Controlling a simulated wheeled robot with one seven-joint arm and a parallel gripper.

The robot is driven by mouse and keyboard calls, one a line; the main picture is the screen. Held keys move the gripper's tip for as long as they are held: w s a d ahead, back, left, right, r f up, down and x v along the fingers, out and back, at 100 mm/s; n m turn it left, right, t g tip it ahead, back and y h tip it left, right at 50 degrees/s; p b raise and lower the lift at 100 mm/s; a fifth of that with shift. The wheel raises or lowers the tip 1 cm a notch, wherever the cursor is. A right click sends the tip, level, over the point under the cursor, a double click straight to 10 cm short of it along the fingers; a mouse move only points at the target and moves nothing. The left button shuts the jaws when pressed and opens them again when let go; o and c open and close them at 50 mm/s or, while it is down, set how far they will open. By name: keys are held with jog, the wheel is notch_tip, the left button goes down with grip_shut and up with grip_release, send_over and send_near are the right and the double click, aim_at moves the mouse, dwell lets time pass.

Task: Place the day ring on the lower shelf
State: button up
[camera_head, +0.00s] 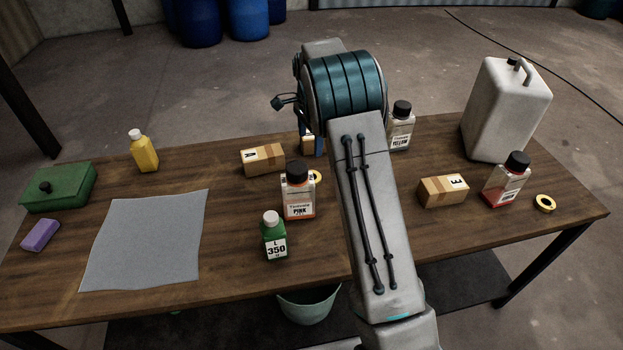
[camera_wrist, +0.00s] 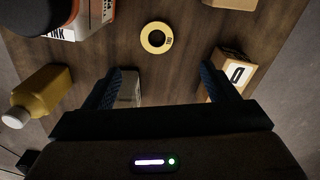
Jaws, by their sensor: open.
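A yellow ring (camera_wrist: 157,38) with a small dark mark lies flat on the table in the wrist view. Another yellow ring (camera_head: 545,203) lies at the table's right end. I cannot tell from their marks which is the day ring. My gripper (camera_wrist: 161,68) is open and empty, with the ring ahead of and between its fingertips, apart from them. In the head view my arm hides most of the gripper. The dark lower shelf (camera_head: 459,284) is under the table.
The PINK bottle (camera_head: 298,197) and green bottle (camera_head: 273,236) stand close to the ring. A box marked D (camera_wrist: 232,74) is by my right finger. A bucket (camera_head: 308,303) is below the table's front edge.

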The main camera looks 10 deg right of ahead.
notch_tip(320, 180, down, 8)
jog(key=shift+s+a+f+p, duration=0.1)
jog(key=shift+f+p, duration=0.15)
jog(key=shift+f, duration=0.65)
jog(key=shift+s+d+f+p, duration=0.1)
jog(key=shift+f+p, duration=0.15)
jog(key=shift+f, duration=0.65)
jog(key=shift+s+a+f+p, duration=0.1)
jog(key=shift+f+p, duration=0.15)
jog(key=shift+f, duration=0.65)
jog(key=c, duration=1.1)
